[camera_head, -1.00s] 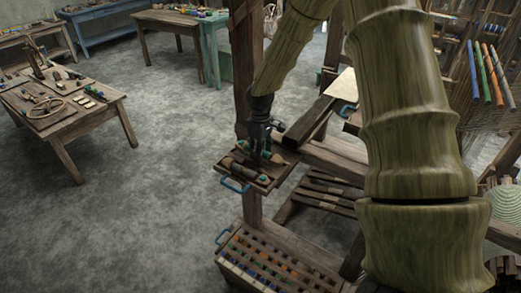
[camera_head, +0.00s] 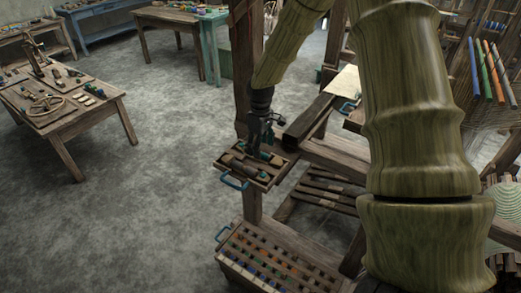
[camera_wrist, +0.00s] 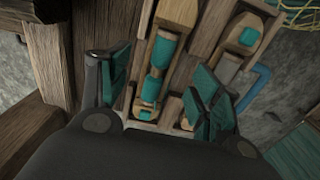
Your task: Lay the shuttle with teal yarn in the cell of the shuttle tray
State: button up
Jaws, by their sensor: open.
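The shuttle tray (camera_head: 259,184) is a small wooden tray with a blue handle on the loom frame. In the wrist view, a wooden shuttle with teal yarn (camera_wrist: 163,52) lies lengthwise in a cell of the tray. My gripper (camera_wrist: 157,92) is open, with one teal-padded finger on each side of this shuttle and a visible gap to the left finger. A second wooden shuttle with a teal part (camera_wrist: 249,37) lies in the cell to the right, partly behind the right finger. In the head view, my gripper (camera_head: 262,151) points down at the tray and hides part of it.
A wooden crate (camera_head: 232,252) with several coloured pieces stands below the tray. A loom post (camera_head: 246,90) rises close behind my gripper, and a dark beam (camera_head: 308,124) lies to its right. A worktable (camera_head: 62,120) stands at left, with open floor between.

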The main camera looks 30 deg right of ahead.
notch_tip(320, 180, up, 10)
jog(key=shift+f, duration=0.2)
